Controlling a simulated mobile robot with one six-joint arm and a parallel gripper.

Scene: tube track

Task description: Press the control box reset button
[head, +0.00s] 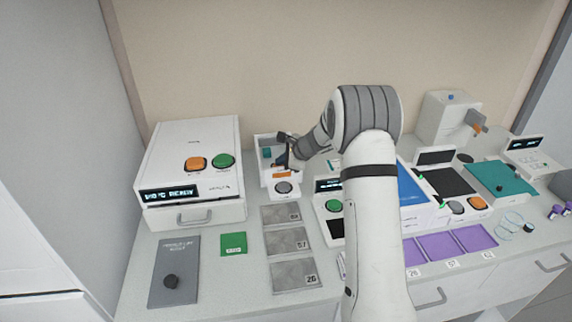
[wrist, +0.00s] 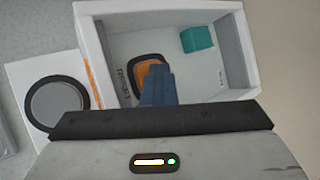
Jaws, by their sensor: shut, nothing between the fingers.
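The control box (wrist: 222,88) is a white open box with a grey inside. Its orange button (wrist: 148,67) has a dark rim and the label "Reset" beside it, and sits on the box floor. My gripper (wrist: 157,72) is shut and empty, with its blue-grey fingertips over the lower right part of the orange button. I cannot tell whether they touch it. A teal block (wrist: 197,38) is also in the box. In the head view the box (head: 264,140) stands at the back of the counter, partly hidden by my gripper (head: 281,165).
A round grey button (wrist: 57,101) sits on a white panel beside the box. A large white device (head: 190,150) with orange and green buttons stands to the left. Grey numbered plates (head: 288,240) lie in front. My arm covers part of the counter to the right.

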